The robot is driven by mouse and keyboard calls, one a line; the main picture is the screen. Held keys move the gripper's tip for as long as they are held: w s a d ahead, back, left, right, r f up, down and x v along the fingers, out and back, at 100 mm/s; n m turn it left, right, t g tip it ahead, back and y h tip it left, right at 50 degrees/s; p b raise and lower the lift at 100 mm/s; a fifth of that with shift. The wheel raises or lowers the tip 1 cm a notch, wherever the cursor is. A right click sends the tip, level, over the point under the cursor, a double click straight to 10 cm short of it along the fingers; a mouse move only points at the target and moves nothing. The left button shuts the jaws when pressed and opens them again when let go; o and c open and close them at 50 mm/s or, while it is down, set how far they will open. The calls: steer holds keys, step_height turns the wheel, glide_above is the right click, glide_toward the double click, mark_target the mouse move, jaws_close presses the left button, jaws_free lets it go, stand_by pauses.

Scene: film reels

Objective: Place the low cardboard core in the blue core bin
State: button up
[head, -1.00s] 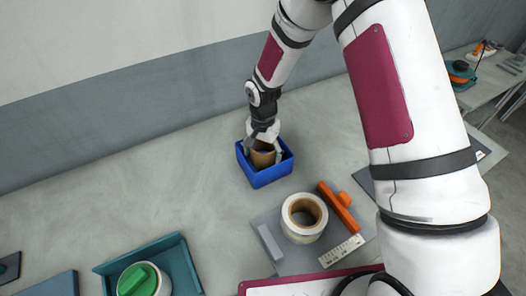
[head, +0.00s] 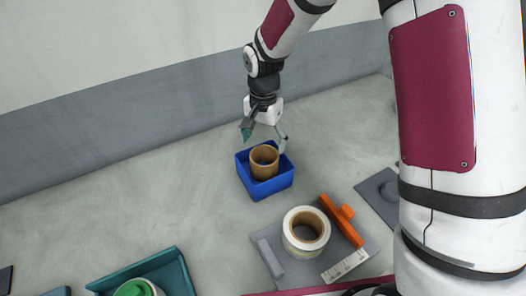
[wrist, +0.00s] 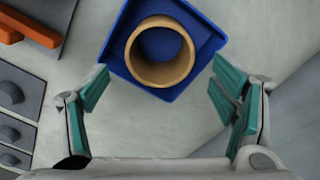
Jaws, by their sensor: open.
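The low cardboard core (head: 264,161) is a brown open tube. It stands upright inside the blue core bin (head: 277,186). In the wrist view the core (wrist: 187,65) shows from above within the walls of the bin (wrist: 113,62). My gripper (head: 264,136) is open and empty, above the bin and toward its far side. In the wrist view the spread teal fingers (wrist: 160,92) are clear of the core, with a gap between them and it.
A grey plate (head: 285,278) nearer me holds a white roll (head: 305,231) with a cardboard centre, an orange tool (head: 341,219) and a ruler-like strip (head: 345,265). A teal tray (head: 175,268) with a green-topped item (head: 136,289) lies at lower left. The table left of the bin is clear.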

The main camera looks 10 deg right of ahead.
steer(key=s+d+r+n+t, duration=0.1)
steer(key=s+d+r, duration=0.3)
steer(key=r, duration=0.5)
steer(key=s+d+r+n+t, duration=0.2)
steer(key=s+d+r, duration=0.2)
steer(key=r, duration=0.5)
steer(key=s+d+r+n+t, duration=0.1)
steer(key=s+d+r, duration=0.1)
steer(key=s, duration=0.6)
steer(key=s+d+r+n+t, duration=0.1)
steer(key=s+d+r+n, duration=0.1)
steer(key=s+r, duration=0.3)
steer(key=s+d, duration=0.1)
steer(key=s, duration=0.2)
steer(key=shift+d+r+n+t, duration=0.25)
steer(key=shift+d+n+t, duration=0.05)
